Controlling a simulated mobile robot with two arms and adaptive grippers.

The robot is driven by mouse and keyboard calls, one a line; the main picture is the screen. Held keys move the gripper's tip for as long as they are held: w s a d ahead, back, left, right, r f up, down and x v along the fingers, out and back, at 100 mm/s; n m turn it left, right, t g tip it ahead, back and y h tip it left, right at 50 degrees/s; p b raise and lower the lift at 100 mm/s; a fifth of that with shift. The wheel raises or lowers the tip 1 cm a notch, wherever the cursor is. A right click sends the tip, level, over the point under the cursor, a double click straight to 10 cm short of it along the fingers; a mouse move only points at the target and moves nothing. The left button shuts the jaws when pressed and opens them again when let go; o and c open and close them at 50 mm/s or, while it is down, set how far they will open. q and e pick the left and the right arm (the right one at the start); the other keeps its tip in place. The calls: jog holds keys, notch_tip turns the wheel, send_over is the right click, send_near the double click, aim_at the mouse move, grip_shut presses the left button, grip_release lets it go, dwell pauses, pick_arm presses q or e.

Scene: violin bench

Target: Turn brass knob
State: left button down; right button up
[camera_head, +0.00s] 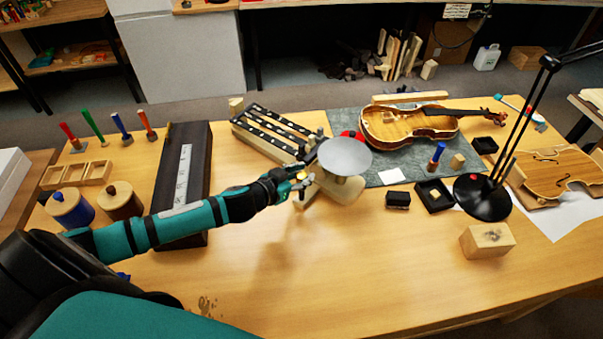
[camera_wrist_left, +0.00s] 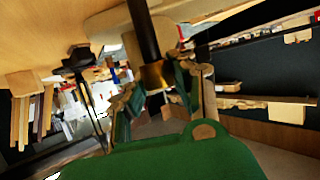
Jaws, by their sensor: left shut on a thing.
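My left gripper (camera_head: 291,184) is at the near side of a pale wooden fixture (camera_head: 325,189) in the middle of the bench. A small brass knob (camera_head: 302,175) shows at its fingertips. In the left wrist view the brass knob (camera_wrist_left: 155,76) sits at the end of a dark rod (camera_wrist_left: 145,35), between the fingers of the gripper (camera_wrist_left: 164,88). The gripper is shut on the knob, and the fingers partly hide it. My right gripper is in neither view.
A pale round disc (camera_head: 344,156) stands just right of the gripper. A slatted wooden rack (camera_head: 268,126) lies behind. A violin (camera_head: 408,124) rests on a grey mat (camera_head: 350,119). A black lamp (camera_head: 482,198) stands at right. The front of the bench (camera_head: 300,270) is clear.

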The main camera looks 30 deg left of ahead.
pick_arm(q)
jog(key=m+h, duration=0.1)
jog(key=m+g+h+p, duration=0.1)
jog(key=shift+a+r+h+p, duration=0.15)
jog(key=shift+r+h+p, duration=0.1)
jog(key=shift+h+p, duration=0.05)
jog(key=shift+w+m+g+h+p, duration=0.15)
jog(key=shift+m+g+h+p, duration=0.35)
jog(key=shift+m+h, duration=0.5)
jog(key=shift+m+g+h, duration=0.3)
jog(key=shift+m+h, duration=0.1)
jog(key=shift+m, duration=0.2)
jog(key=shift+f+m+g+h, duration=0.15)
jog(key=shift+m+g+h, duration=0.55)
jog(key=shift+m+g, duration=0.15)
jog(key=shift+f+m+g+h+b, duration=0.25)
jog(key=shift+m+g+h+b, duration=0.6)
jog(key=shift+m+g, duration=0.4)
jog(key=shift+m+g+h+b, duration=0.45)
jog(key=shift+m+g+b, duration=0.5)
jog(key=shift+m+g, duration=0.05)
jog(key=shift+r+m+g+b, duration=0.1)
jog(key=shift+m+g+b, duration=0.5)
jog(key=shift+g+b, duration=0.1)
jog(key=shift+s+h, duration=0.2)
jog(key=shift+h, duration=0.1)
